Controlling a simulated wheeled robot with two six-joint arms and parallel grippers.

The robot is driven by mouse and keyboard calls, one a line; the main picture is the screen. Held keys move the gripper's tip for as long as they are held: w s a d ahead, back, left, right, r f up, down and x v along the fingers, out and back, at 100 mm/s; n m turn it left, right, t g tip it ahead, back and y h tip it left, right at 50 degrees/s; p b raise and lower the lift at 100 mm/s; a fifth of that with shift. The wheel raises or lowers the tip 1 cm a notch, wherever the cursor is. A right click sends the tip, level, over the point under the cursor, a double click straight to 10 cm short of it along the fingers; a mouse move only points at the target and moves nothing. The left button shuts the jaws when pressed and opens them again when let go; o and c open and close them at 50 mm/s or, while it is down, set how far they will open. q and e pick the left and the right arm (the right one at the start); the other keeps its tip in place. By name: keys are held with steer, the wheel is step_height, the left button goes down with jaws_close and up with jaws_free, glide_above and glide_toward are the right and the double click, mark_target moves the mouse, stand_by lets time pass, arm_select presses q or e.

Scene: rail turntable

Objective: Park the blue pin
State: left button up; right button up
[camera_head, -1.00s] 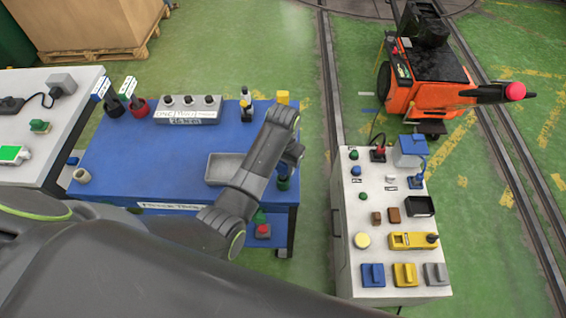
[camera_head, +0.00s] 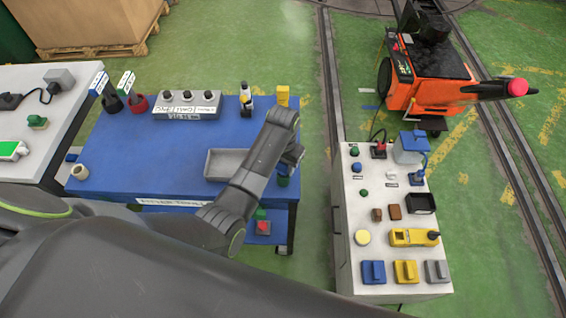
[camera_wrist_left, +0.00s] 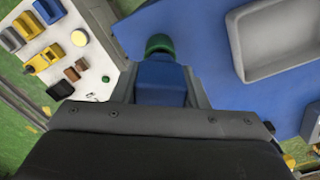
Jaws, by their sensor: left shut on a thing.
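My left gripper (camera_wrist_left: 160,76) is shut on a blue block-like piece (camera_wrist_left: 161,88), which I take to be the blue pin. A green rounded end (camera_wrist_left: 159,44) shows just beyond it; I cannot tell whether it belongs to the piece. In the head view my left gripper (camera_head: 285,166) hangs over the right edge of the blue table (camera_head: 130,150), with the held piece mostly hidden by the wrist. My right gripper is not in view.
A grey tray (camera_head: 225,165) lies left of the gripper. A grey block with several dark knobs (camera_head: 187,104) stands at the table's back. A white control cabinet (camera_head: 352,230) stands to the right, across a green floor gap. An orange machine (camera_head: 425,92) is behind it.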

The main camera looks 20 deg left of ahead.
arm_select(q)
steer(key=shift+f+b, duration=0.5)
steer(key=shift+f, duration=0.5)
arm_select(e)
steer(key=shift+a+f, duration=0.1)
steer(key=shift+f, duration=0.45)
arm_select(q)
steer(key=o, duration=1.2)
steer(key=shift+c, duration=0.2)
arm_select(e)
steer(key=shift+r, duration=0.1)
